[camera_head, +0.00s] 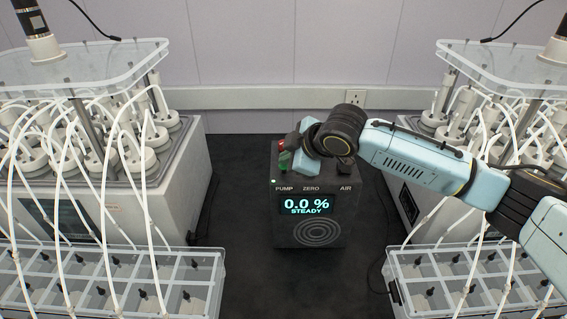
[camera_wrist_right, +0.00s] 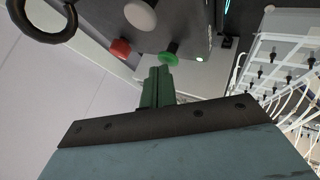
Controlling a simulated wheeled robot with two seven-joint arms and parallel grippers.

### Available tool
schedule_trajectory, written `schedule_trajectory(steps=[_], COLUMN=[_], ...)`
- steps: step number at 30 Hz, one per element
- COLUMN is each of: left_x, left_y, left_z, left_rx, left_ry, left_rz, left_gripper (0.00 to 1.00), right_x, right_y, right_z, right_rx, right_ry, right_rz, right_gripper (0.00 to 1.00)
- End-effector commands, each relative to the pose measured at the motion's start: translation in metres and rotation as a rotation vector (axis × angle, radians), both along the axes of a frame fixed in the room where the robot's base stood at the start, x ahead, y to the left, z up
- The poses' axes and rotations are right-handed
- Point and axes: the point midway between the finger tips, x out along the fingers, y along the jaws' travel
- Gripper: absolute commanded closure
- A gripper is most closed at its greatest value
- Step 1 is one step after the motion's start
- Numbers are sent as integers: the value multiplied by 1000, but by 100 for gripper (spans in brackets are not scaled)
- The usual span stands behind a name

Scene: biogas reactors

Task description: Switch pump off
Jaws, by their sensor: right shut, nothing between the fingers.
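The dark box (camera_head: 312,222) with the labels PUMP, ZERO and AIR stands between two reactor units. Its display (camera_head: 306,205) reads 0.0 % STEADY. My right gripper (camera_head: 289,160) is over the box's top at the PUMP side. In the wrist view my right gripper (camera_wrist_right: 159,72) is shut and empty, its tips close to a green round part (camera_wrist_right: 168,57) on a dark stem. I cannot tell whether they touch. My left gripper is out of view.
A red part (camera_wrist_right: 120,48) and a pale knob (camera_wrist_right: 140,14) sit near the green part. Reactor units with bottles and white tubes stand left (camera_head: 150,195) and right (camera_head: 410,190), with clear bottle racks (camera_head: 215,262) in front. Dark bench is free before the box.

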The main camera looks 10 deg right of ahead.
Motion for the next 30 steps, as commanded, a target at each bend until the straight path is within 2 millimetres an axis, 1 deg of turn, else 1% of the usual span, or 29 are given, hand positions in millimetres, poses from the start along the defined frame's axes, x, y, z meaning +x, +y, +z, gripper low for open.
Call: schedule_trajectory(steps=[24, 30], left_x=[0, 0], left_y=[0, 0], left_z=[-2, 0], left_rx=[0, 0], left_ry=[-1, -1], left_rz=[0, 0], left_gripper=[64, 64], right_x=[0, 0], right_y=[0, 0], right_z=[-11, -9], right_rx=[-1, -1], right_ry=[1, 2], right_rz=[0, 0], right_gripper=[100, 100])
